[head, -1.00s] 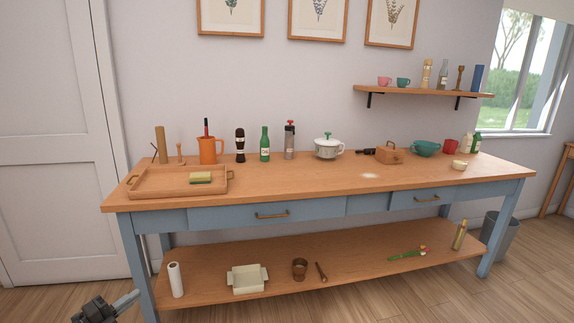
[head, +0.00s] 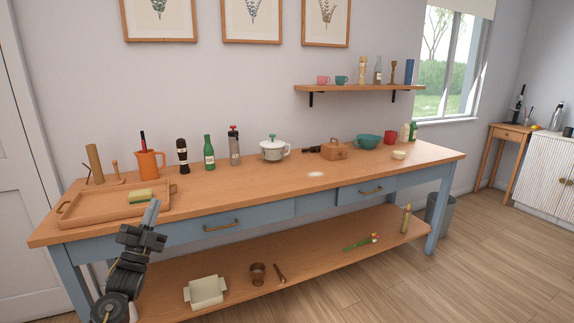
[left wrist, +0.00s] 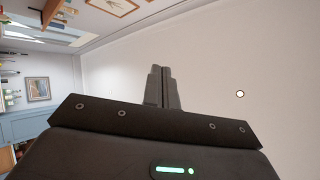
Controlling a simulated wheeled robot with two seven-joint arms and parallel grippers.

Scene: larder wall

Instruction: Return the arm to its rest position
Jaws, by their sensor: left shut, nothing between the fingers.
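My left gripper (head: 152,213) is raised at the lower left of the head view, in front of the table's left end. Its fingers point up and are shut with nothing between them. In the left wrist view the closed fingers (left wrist: 162,88) stand out against a pale, bare surface. In the head view the fingertips overlap the front edge of the wooden tray (head: 72,212); whether they touch it I cannot tell. My right gripper is in neither view.
The long table (head: 250,190) holds the tray with a sponge (head: 141,196), an orange jug (head: 150,163), bottles and a pot (head: 273,150). Its lower shelf carries a cream dish (head: 205,291) and a brown cup (head: 257,274). Floor (head: 420,285) at the right front is clear.

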